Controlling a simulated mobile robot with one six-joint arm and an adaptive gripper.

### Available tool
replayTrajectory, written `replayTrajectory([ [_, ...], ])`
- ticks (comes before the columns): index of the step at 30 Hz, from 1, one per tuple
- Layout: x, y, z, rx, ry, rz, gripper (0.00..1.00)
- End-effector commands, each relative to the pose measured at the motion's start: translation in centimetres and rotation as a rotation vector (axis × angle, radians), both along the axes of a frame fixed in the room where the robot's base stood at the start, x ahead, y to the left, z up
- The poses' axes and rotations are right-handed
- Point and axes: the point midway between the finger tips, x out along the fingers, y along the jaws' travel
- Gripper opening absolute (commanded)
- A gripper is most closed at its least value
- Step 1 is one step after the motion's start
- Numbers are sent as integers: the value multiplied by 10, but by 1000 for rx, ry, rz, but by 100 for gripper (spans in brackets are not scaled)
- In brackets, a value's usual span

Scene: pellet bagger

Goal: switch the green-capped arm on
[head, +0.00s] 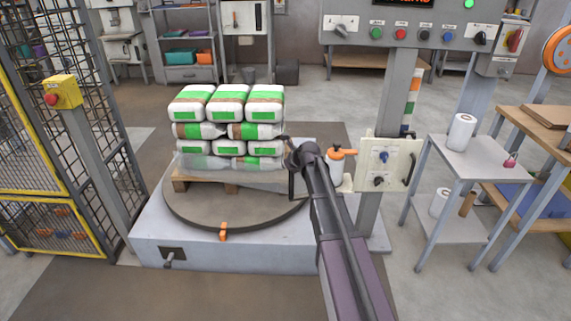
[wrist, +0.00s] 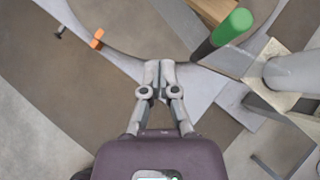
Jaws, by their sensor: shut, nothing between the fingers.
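The green-capped arm (wrist: 231,29) shows in the wrist view at the upper right, as a bright green cylinder on a dark rod, slanting up to the right. I cannot make it out in the head view, where my arm covers that area. My gripper (wrist: 160,66) is shut and empty in the wrist view, below and left of the green cap and apart from it in the picture. In the head view my arm reaches to the right edge of the turntable, and the fingertips cannot be told apart there.
A round turntable (head: 235,215) carries a pallet (head: 182,184) of stacked green-and-white bags. An orange clip (head: 223,231) sits at its front rim. A small panel (head: 398,160) with a handle is on the post right of my arm. A control box (head: 450,38) hangs above. Yellow-framed fencing stands left.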

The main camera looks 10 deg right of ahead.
Motion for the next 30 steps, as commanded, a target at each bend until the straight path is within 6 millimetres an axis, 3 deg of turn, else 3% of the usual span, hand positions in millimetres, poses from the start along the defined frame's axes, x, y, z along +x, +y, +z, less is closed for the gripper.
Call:
replayTrajectory([
  [3,-11,5,15,0,0,0,0],
  [12,-29,12,33,-1,1,-1,0],
  [30,-33,14,36,-2,0,0,0],
])
